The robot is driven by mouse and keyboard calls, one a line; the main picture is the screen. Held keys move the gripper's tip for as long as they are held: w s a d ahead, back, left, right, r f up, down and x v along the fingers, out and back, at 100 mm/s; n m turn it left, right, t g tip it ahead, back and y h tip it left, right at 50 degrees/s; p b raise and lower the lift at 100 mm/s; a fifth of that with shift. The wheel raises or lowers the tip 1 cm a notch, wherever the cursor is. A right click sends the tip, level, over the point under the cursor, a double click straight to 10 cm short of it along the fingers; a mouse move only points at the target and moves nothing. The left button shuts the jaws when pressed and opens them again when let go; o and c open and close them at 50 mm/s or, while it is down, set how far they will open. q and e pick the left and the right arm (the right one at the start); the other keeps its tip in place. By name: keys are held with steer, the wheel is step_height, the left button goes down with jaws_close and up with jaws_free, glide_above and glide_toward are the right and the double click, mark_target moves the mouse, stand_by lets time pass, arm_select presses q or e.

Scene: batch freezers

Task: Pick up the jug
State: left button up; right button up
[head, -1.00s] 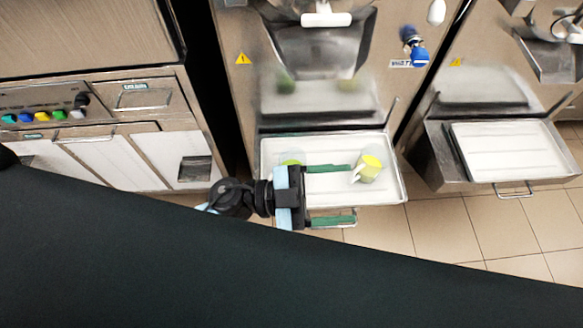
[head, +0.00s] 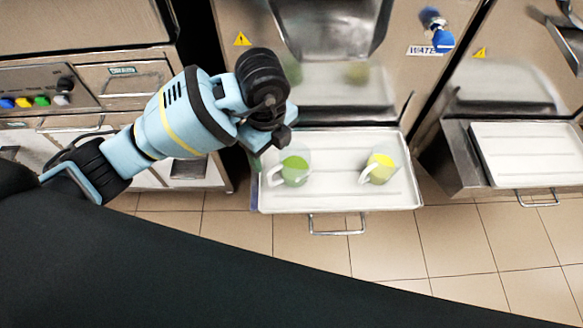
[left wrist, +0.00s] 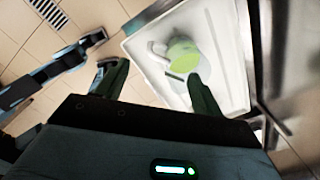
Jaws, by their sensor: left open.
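Two clear jugs with white handles stand on a white tray (head: 335,196) in front of the middle machine. The left jug (head: 294,172) has green contents and the right jug (head: 379,170) has yellow contents. My left gripper (head: 272,146) is at the tray's left back edge, beside the green jug; its fingers are mostly hidden by the wrist in the head view. In the left wrist view my left gripper (left wrist: 155,86) has its fingers spread and nothing between them. The green jug (left wrist: 182,56) appears beyond the right fingertip. My right gripper is not in view.
The middle machine's steel front (head: 330,90) rises behind the tray. A second white tray (head: 530,150) is on the machine at right. A cabinet with coloured knobs (head: 35,101) stands at left. The tiled floor in front is clear.

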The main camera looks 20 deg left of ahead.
mark_target(287, 170)
arm_select(q)
steer(key=shift+w+d+f+b, duration=0.1)
steer(key=shift+f+b, duration=0.2)
steer(key=shift+f, duration=2.75)
steer(key=shift+d+f+b, duration=0.1)
steer(key=shift+f+b, duration=0.2)
steer(key=shift+f, duration=2.7)
steer(key=c, duration=1.3)
